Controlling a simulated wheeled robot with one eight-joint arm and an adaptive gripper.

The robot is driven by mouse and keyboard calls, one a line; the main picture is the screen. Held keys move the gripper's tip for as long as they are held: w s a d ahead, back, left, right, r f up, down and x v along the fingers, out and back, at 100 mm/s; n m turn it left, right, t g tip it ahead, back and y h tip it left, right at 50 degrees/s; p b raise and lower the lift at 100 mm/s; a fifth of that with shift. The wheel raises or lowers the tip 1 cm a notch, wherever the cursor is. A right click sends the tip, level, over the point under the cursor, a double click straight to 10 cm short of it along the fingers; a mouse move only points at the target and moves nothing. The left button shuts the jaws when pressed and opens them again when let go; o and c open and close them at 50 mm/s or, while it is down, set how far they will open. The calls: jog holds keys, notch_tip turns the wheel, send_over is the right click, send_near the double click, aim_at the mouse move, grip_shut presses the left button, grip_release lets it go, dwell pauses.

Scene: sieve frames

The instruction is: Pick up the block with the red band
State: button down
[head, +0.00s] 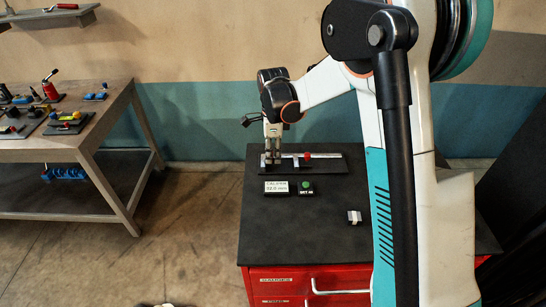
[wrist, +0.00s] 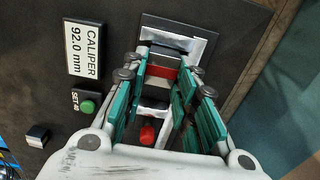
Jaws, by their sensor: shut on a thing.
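My gripper (head: 272,156) is low over the left end of the caliper fixture on the red cabinet. In the wrist view my gripper (wrist: 168,64) is shut on a grey block with a red band (wrist: 163,72). The block sits between the fingertips, and its lower part is hidden; I cannot tell whether it touches the fixture. The caliper (head: 326,157) has a pale rail on a dark plate. Its red knob (head: 307,155) is right of my gripper in the head view and also shows between the fingers in the wrist view (wrist: 147,135).
A sign (head: 276,187) reads "CALIPER 92.0 mm", with a green button (head: 306,184) marked SET 40 beside it. A small pale and dark block (head: 354,217) stands apart on the dark cabinet top (head: 290,230). A workbench (head: 60,145) with tools stands at left.

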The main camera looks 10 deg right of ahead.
aim_at(273, 155)
notch_tip(273, 155, up, 17)
jog(key=shift+r+p, duration=0.2)
jog(key=shift+p, duration=0.2)
